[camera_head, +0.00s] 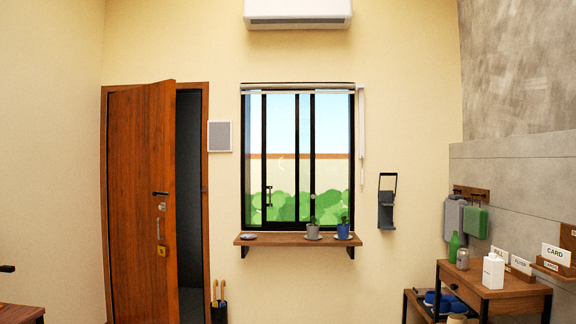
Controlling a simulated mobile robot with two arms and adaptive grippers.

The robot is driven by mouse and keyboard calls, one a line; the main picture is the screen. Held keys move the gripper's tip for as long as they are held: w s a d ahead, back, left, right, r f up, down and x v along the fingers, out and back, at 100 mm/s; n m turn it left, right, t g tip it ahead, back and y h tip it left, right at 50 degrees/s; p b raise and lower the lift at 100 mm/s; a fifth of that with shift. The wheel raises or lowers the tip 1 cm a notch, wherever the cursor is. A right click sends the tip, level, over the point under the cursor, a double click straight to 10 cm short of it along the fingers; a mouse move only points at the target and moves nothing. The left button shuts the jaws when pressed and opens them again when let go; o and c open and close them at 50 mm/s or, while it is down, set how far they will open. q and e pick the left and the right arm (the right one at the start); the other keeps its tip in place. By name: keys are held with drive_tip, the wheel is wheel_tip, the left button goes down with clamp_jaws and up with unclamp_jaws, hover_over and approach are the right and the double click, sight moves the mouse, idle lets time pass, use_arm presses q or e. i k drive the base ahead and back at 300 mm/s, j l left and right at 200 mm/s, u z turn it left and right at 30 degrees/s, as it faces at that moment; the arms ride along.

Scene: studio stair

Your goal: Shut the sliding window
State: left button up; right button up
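The sliding window (312,160) is in the middle of the back wall, with a black frame and dark upright bars. A sash bar with a small handle (268,195) stands a little right of the left side of the frame. A narrow strip lies between that bar and the frame's left side, so the window looks partly open. Two more dark bars stand near the middle. Sky, a wall and green bushes show through it. Neither of my grippers can be made out in the head view.
A wooden shelf (262,239) under the window bears a small dish (249,236) and two potted plants (343,230). A brown door (143,205) stands ajar at left, with an umbrella stand (219,312) beside it. A wooden table (497,289) with bottles is at right.

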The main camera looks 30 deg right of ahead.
sight(264, 204)
drive_tip(key=i+l+z, duration=0.5)
drive_tip(key=i, duration=0.15)
drive_tip(key=i+l+z, duration=0.35)
drive_tip(key=i, duration=0.5)
drive_tip(key=i+z, duration=0.4)
drive_tip(key=i, duration=0.5)
